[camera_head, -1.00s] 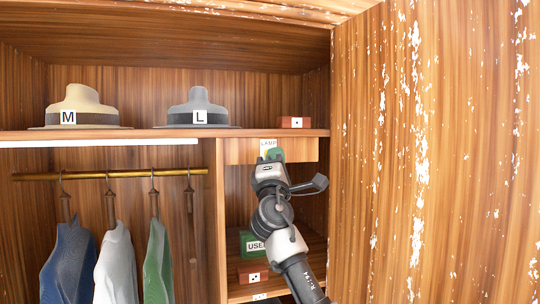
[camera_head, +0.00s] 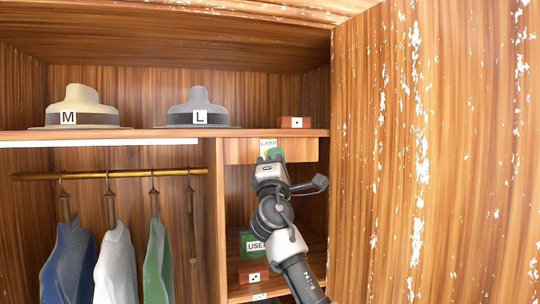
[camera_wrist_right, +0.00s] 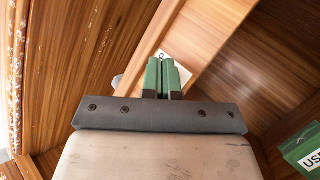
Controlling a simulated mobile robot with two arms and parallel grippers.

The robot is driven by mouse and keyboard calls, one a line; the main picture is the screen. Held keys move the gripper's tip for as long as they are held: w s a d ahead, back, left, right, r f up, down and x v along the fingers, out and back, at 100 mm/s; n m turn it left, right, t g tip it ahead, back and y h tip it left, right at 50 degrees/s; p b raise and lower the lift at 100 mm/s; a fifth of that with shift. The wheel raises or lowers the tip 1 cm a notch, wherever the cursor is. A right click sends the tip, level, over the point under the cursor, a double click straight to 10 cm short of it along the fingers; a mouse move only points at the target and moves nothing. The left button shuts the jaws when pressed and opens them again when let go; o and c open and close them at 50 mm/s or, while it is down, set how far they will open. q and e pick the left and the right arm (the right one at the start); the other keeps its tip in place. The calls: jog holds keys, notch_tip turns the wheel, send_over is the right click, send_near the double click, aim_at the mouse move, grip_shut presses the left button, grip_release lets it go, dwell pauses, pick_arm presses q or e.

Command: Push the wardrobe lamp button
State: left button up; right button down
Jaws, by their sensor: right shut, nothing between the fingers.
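The wardrobe's lamp panel (camera_head: 300,150) is a wooden board under the right part of the upper shelf. A white label reading LAMP (camera_head: 268,142) is on it. My right gripper (camera_head: 272,154) is shut and empty, its green fingertips just below the label, at or very near the panel. The button itself is hidden behind the fingers, so I cannot tell whether they touch it. In the right wrist view the closed green fingers (camera_wrist_right: 162,76) point at the board, with part of a white label (camera_wrist_right: 178,52) behind them. My left gripper is not in view.
A white strip (camera_head: 100,143) runs under the shelf. Hats (camera_head: 82,105) and a red box (camera_head: 294,122) stand on the shelf. Clothes (camera_head: 115,262) hang from a brass rail (camera_head: 100,175). A worn wooden panel (camera_head: 440,150) stands right.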

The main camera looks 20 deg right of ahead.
jog(key=shift+w, duration=0.1)
jog(key=shift+w+b, duration=0.35)
jog(key=shift+b, duration=0.1)
jog(key=shift+s, duration=0.4)
jog(key=s+p, duration=0.2)
jog(key=s, duration=0.4)
dwell(0.5)
